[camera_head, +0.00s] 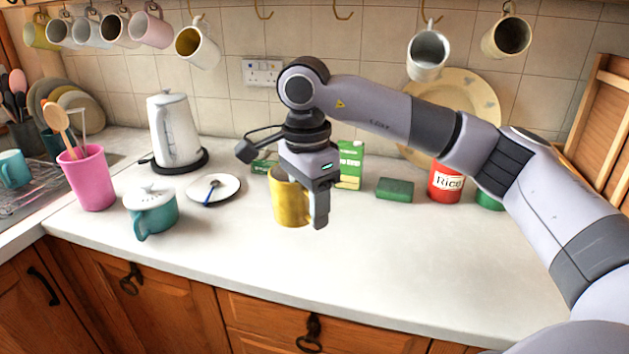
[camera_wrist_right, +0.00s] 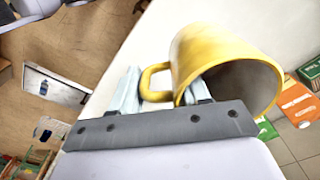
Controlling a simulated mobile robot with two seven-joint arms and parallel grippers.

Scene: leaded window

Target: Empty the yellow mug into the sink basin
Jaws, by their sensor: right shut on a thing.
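The yellow mug (camera_head: 288,203) is at the middle of the counter, below my right gripper (camera_head: 316,208). It looks about upright, with its base at or just above the worktop; I cannot tell which. In the right wrist view the mug (camera_wrist_right: 222,55) shows its handle between my right gripper's fingers (camera_wrist_right: 162,92), and the gripper is shut on it. The mug's inside looks dark, and its contents cannot be made out. A metal sink area (camera_head: 40,190) with a wire rack shows at the left edge; the basin itself is not clearly visible. My left gripper is not in view.
A teal lidded pot (camera_head: 152,212), a pink utensil holder (camera_head: 88,180), a saucer with a spoon (camera_head: 226,192) and a white kettle (camera_head: 174,130) stand between the mug and the sink area. Mugs hang above. The front counter is clear.

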